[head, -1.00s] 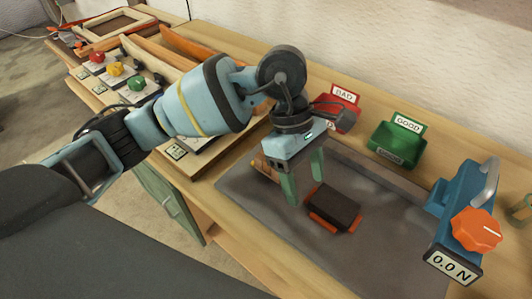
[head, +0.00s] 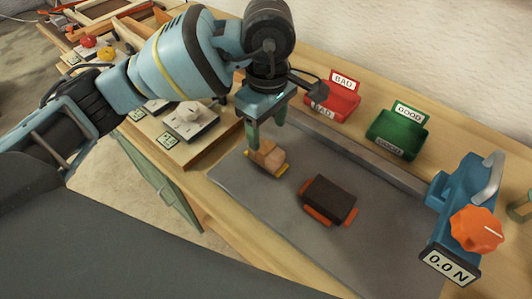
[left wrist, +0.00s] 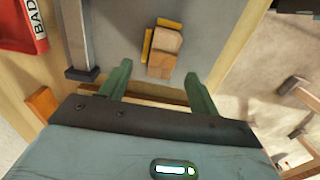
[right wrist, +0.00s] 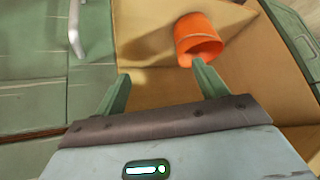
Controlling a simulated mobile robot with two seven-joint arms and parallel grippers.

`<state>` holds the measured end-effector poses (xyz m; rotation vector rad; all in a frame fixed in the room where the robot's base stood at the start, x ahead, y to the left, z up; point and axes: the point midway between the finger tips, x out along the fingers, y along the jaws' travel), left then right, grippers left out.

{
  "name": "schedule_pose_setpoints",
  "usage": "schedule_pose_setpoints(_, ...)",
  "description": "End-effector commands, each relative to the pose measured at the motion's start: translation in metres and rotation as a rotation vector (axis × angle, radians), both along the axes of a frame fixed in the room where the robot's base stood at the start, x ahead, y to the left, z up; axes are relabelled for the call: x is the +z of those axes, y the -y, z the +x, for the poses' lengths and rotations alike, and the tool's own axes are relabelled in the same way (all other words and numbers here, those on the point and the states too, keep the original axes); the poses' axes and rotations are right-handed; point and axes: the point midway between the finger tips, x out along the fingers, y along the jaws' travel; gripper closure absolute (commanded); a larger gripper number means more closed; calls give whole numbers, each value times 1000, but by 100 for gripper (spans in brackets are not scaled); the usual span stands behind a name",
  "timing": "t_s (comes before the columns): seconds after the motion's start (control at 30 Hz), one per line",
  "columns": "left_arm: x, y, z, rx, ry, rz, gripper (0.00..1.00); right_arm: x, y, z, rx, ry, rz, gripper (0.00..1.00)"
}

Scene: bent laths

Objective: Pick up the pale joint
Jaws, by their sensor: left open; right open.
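The pale joint (head: 268,157) is a light wooden block with yellow strips, lying on the grey mat at its left end. In the left wrist view the pale joint (left wrist: 163,54) lies beyond the fingertips, between their lines. My left gripper (head: 266,137) is open and empty, just above and behind it in the head view; its fingers hide part of the joint. My left gripper's fingers (left wrist: 157,80) stand apart in the wrist view. My right gripper (right wrist: 160,84) is open and empty; the head view does not show it.
A dark block with orange strips (head: 331,198) lies on the mat (head: 380,235). Red BAD (head: 333,104) and green GOOD (head: 397,134) bins stand behind; a blue gauge (head: 460,210) stands right. An orange cup (right wrist: 198,38) is near my right gripper.

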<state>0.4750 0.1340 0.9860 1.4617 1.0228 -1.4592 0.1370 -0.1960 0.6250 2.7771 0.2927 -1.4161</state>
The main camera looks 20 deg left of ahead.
Motion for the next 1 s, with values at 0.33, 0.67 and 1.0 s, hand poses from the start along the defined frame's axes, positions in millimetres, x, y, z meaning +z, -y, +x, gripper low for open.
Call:
schedule_pose_setpoints(0.33,-43,-2,-4,1,-3,0,38,7,1,5,1,15,-2,28)
schedule_pose_setpoints(0.67,-51,-2,-4,0,-2,1,38,7,2,5,3,14,-3,28)
schedule_pose_setpoints(1.0,-50,-2,-4,0,-1,0,81,6,2,5,3,14,-3,28)
